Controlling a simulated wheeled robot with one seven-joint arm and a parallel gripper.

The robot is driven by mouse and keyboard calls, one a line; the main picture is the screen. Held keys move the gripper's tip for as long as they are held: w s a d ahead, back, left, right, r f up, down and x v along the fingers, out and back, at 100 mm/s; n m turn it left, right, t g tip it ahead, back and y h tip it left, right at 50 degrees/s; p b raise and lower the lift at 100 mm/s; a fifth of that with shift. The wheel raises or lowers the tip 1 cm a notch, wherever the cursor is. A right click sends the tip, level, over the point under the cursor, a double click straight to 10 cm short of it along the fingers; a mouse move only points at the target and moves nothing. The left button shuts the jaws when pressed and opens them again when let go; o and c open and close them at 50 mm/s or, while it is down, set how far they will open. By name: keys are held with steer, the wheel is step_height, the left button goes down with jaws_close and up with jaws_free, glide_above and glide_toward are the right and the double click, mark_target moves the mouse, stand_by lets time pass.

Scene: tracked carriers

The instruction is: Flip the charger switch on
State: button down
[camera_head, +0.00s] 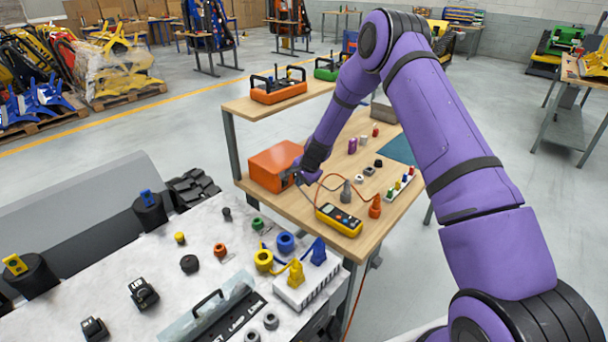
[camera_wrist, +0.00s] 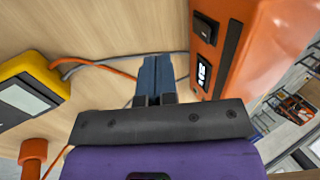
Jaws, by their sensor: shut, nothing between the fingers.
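The charger is an orange box (camera_head: 275,166) on the wooden workbench. In the wrist view its orange housing (camera_wrist: 258,45) fills the right side. Its face carries a black switch (camera_wrist: 205,29) and a small display with white characters (camera_wrist: 204,73). Whether the switch is on or off I cannot tell. My gripper (camera_head: 297,178) is beside the charger's front right side. In the wrist view its blue-grey fingers (camera_wrist: 157,68) are together and empty, to the left of the charger face. A gap shows between the fingers and the switch; I cannot judge its depth.
A yellow multimeter (camera_head: 338,219) with cables lies on the bench (camera_head: 310,207) near its front edge. A grey plug (camera_head: 346,192) and an orange plug (camera_head: 375,206) stand nearby. A raised shelf (camera_head: 245,106) holds an orange carrier (camera_head: 278,91). A cluttered white worktop (camera_head: 150,262) is at front left.

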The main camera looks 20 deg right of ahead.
mark_target(286, 184)
steer(key=x, duration=0.3)
steer(key=shift+w+a, duration=0.1)
steer(key=shift+a, duration=0.05)
steer(key=shift+w+a+r, duration=0.15)
steer(key=shift+w+a, duration=0.15)
steer(key=shift+w, duration=0.15)
steer(key=shift+w+a+r, duration=0.15)
steer(key=shift+w+a, duration=0.15)
steer(key=shift+w, duration=0.55)
steer(key=shift+w+a+r, duration=0.1)
steer(key=shift+w+a, duration=0.15)
steer(key=shift+w+a+r, duration=0.1)
steer(key=shift+w+a, duration=0.1)
steer(key=shift+w, duration=0.1)
steer(key=shift+r, duration=0.15)
